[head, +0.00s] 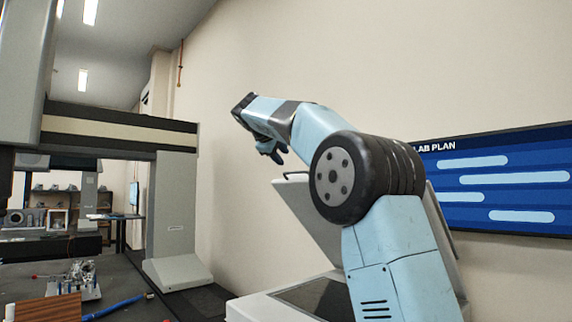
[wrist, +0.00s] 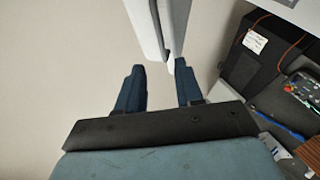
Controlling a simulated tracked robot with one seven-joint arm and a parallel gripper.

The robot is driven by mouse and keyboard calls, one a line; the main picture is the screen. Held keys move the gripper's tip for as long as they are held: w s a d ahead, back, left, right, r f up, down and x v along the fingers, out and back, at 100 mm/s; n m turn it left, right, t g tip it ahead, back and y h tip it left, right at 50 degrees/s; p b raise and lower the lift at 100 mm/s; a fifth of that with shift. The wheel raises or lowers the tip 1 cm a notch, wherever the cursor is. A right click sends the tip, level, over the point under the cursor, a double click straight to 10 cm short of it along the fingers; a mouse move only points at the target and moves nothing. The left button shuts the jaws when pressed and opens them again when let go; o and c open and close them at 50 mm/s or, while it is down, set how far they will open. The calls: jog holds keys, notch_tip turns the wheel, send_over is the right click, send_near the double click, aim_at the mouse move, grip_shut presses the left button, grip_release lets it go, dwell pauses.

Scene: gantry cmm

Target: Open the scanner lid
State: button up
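The scanner has a white body (head: 252,308) with a dark glass top, low in the head view behind my arm. Its grey lid (head: 312,208) is raised and tilted up from the body, and my arm hides its middle. My gripper (head: 273,150) is above the lid's upper left edge, fingers pointing down. In the wrist view my gripper (wrist: 159,68) has its two dark blue fingers apart, with nothing clasped. A pale panel edge (wrist: 150,28), apparently the lid, lies just beyond the tips, close to the right finger. I cannot tell whether they touch.
A large grey gantry (head: 176,215) stands on a dark table at the left. A metal fixture (head: 82,278), a wooden block (head: 48,308) and a blue tool (head: 118,306) lie on it. A blue wall screen (head: 505,180) hangs at the right. Space above the lid is clear.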

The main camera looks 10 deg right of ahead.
jog(key=shift+v, duration=1.4)
jog(key=shift+f, duration=0.1)
jog(key=s+d+f+m+g+y, duration=0.2)
jog(key=s+f+m+y, duration=0.2)
jog(key=s+f, duration=1.6)
jog(key=s+d+f+m+g+y, duration=0.2)
jog(key=s+d+f+m+y, duration=0.1)
jog(key=s+f, duration=1.7)
jog(key=s+m, duration=0.1)
jog(key=s, duration=0.3)
jog(key=shift+s+f+y, duration=0.35)
jog(key=shift+f+y, duration=0.05)
